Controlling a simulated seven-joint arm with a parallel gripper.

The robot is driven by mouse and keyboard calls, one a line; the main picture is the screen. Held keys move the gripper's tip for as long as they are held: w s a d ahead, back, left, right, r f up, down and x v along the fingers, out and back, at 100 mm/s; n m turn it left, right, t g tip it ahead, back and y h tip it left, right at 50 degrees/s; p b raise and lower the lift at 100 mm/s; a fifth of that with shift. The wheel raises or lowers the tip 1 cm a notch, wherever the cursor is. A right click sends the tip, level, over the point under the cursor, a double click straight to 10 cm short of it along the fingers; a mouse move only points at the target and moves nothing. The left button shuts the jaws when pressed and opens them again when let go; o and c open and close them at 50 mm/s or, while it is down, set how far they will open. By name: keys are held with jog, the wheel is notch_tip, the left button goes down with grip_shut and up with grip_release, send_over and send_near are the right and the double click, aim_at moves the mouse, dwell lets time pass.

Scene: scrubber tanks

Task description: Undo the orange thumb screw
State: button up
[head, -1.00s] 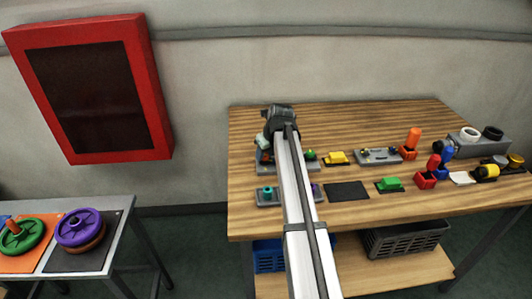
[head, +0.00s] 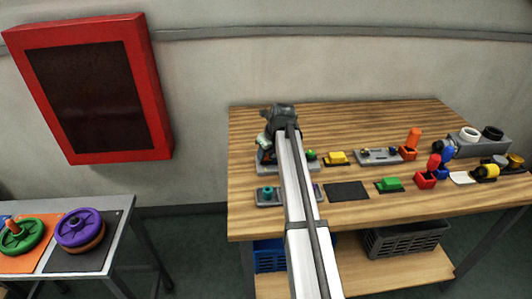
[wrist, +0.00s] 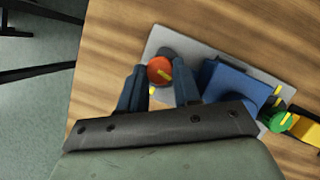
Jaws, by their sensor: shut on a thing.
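The orange thumb screw (wrist: 160,70) shows in the wrist view as a round orange-red knob with a yellow mark, on a grey plate (wrist: 195,38). My gripper (wrist: 160,82) has one finger on each side of the knob and is shut on it. In the head view my gripper (head: 266,140) is over the left end of the table, and my arm hides the knob there. A blue block (wrist: 237,84) and a green knob (wrist: 278,120) with a yellow mark sit on the same plate, to the right of the orange one.
The wooden table (head: 340,120) holds several coloured parts to the right, including a yellow block (head: 337,158) and an orange-handled part (head: 411,143). A teal knob (head: 267,192) is in front of my gripper. The table's back strip is clear.

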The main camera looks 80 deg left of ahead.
jog(key=n, duration=0.2)
jog(key=n+g+h, duration=0.1)
jog(key=n, duration=0.1)
jog(key=n+h, duration=0.1)
jog(key=n, duration=0.1)
jog(key=shift+w+a+n+g, duration=0.2)
jog(key=shift+a+n+g, duration=0.1)
jog(key=shift+n+g, duration=0.1)
jog(key=n, duration=0.2)
jog(key=n+h, duration=0.1)
jog(key=n, duration=0.1)
jog(key=n+h, duration=0.1)
jog(key=n, duration=0.1)
jog(key=shift+a, duration=0.25)
jog(key=n+h, duration=0.1)
jog(key=n, duration=0.2)
jog(key=n+h, duration=0.1)
jog(key=n, duration=0.1)
jog(key=shift+s+a+n+t, duration=0.1)
jog(key=shift+a+n+t, duration=0.05)
jog(key=shift+n+t, duration=0.2)
jog(key=shift+f+n+t+h, duration=0.1)
jog(key=shift+n+t+h, duration=0.25)
jog(key=shift+n, duration=0.7)
jog(key=shift+n+t+h, duration=0.1)
jog(key=shift+n+h, duration=0.35)
jog(key=shift+n, duration=0.55)
jog(key=o, duration=0.8)
jog(key=shift+s, duration=0.1)
